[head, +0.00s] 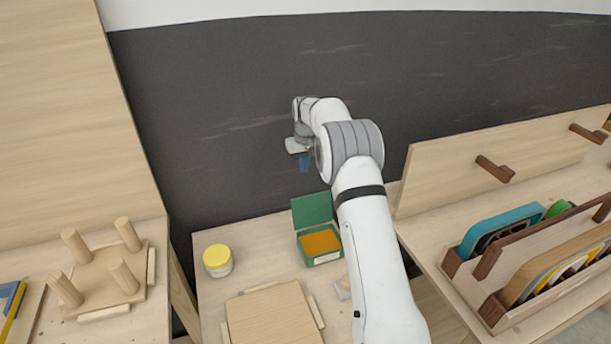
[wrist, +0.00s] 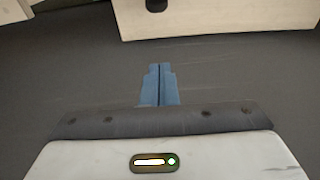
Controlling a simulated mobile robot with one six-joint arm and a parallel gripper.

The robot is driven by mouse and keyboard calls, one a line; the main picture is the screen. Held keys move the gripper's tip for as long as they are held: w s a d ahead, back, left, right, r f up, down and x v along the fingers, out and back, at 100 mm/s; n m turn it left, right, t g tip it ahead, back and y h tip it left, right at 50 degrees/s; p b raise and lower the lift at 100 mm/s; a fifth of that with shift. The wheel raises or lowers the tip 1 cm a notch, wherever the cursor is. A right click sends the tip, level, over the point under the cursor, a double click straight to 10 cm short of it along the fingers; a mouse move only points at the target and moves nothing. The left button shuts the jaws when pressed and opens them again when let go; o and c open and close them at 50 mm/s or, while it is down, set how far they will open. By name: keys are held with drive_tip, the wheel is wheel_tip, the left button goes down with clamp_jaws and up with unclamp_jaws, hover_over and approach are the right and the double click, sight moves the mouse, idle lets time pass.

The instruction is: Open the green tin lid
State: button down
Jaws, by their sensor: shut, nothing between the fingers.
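The green tin (head: 322,257) stands on the middle wooden table in the head view. Its green lid (head: 312,208) is raised, standing upright at the back edge of the tin. The inside of the tin shows an orange-yellow surface. My gripper (head: 304,164) is beyond and above the tin, over the dark floor, apart from the lid. In the wrist view my gripper's blue fingers (wrist: 160,78) are together with nothing between them. The tin is not in the wrist view.
A jar with a yellow lid (head: 217,260) stands left of the tin. A wooden board (head: 273,317) lies in front. A pegged block (head: 103,278) is on the left table. A wooden rack (head: 508,302) with coloured pieces is at right. The floor behind is clear.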

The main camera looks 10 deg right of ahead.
sight(311, 208)
wheel_tip(311, 208, down, 8)
drive_tip(key=s+p, duration=0.2)
drive_tip(key=p, duration=0.1)
drive_tip(key=shift+s+d+p, duration=0.3)
drive_tip(key=shift+p, duration=0.1)
drive_tip(key=shift+s+f+b, duration=0.1)
drive_tip(key=shift+f+b, duration=0.05)
drive_tip(key=shift+b, duration=0.5)
